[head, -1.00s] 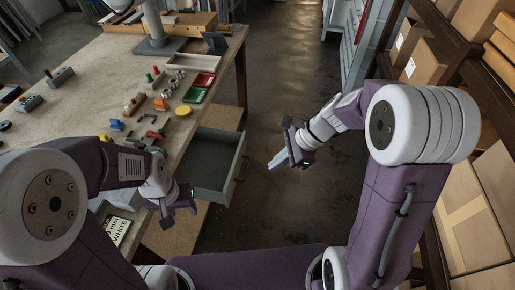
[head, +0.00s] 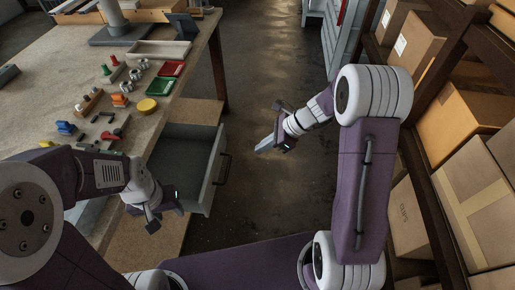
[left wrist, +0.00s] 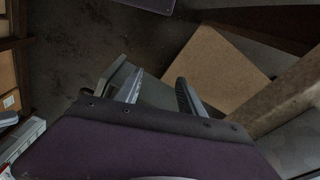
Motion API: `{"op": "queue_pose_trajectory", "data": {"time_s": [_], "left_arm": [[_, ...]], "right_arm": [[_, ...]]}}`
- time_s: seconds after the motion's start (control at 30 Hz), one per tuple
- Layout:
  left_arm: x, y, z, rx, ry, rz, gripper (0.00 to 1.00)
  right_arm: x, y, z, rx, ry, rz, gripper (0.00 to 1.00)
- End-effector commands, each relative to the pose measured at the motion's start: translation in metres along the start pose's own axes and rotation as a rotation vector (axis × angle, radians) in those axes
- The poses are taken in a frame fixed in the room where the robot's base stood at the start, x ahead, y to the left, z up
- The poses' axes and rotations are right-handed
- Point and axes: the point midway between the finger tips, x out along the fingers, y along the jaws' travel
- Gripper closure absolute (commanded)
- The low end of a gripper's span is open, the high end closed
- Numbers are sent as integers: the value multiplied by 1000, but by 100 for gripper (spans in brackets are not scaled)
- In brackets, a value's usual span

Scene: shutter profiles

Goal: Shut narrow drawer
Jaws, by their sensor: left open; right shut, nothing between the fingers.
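The grey drawer (head: 181,147) under the workbench stands pulled out, its inside empty as far as I see. Its front panel (head: 211,175) and dark bar handle (head: 223,168) face the open floor on the right. My left gripper (head: 166,212) is open and empty, near the drawer's near side; contact cannot be told. In the left wrist view its two spread fingers (left wrist: 158,92) show, with a grey panel, probably the drawer's (left wrist: 117,76), behind the left one. My right gripper (head: 266,146) is shut and empty, over the floor to the right of the handle.
The workbench top (head: 60,95) holds a green tray (head: 160,87), a red tray (head: 171,69), a yellow disc (head: 147,104) and several small parts. A shelf with cardboard boxes (head: 470,190) stands on the right. The floor (head: 245,75) between is clear.

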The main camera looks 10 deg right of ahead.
Motion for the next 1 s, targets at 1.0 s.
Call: {"op": "queue_pose_trajectory", "data": {"time_s": [1.0], "left_arm": [[20, 0, 2, 0, 0, 0, 54]], "right_arm": [[100, 0, 26, -1, 1, 0, 100]]}}
